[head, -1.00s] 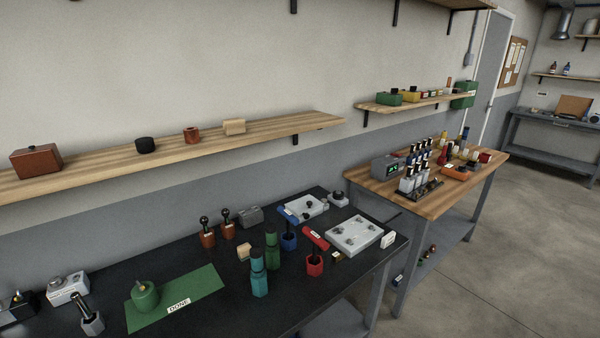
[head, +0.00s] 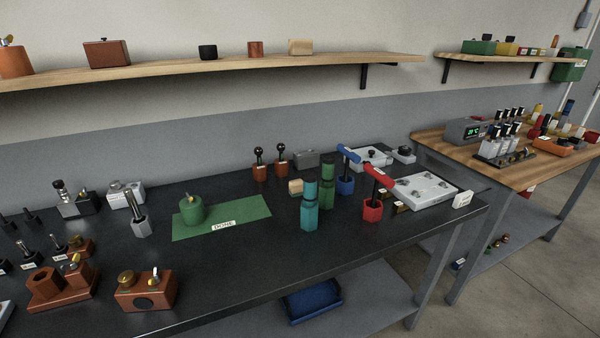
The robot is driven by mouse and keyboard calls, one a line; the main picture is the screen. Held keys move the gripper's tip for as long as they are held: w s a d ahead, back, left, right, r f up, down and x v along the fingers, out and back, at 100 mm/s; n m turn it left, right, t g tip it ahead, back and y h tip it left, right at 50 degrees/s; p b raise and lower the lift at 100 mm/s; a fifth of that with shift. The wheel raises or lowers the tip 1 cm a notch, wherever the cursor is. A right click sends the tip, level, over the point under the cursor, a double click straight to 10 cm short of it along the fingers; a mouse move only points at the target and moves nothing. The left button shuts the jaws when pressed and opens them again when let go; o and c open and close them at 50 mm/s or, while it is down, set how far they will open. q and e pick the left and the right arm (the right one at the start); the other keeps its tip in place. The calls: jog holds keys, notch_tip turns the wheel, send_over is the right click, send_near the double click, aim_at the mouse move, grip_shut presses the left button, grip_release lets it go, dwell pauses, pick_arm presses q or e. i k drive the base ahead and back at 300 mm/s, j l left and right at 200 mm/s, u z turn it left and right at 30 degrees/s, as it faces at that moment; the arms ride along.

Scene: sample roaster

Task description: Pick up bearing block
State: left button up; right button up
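No label marks a bearing block, and I cannot tell for sure which block it is. A copper-brown block with a dark round face (head: 146,293) sits at the front left of the black bench (head: 260,270), with a brass knob and a small lever on top. Beside it is a brown block with an upright socket (head: 62,290). A plain dark grey block (head: 306,159) sits near the wall at the back of the bench. All of these rest on the bench. Neither of my grippers shows in the head view.
A green mat (head: 248,212) labelled DONE holds a green pot (head: 192,209). Teal (head: 310,206), green and red-handled (head: 373,205) pieces stand right of it. A wooden shelf (head: 340,61) overhangs the back. The bench's front middle is clear. A blue bin (head: 313,302) is below.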

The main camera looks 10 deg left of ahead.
aim_at(140, 295)
jog(key=u, duration=1.65)
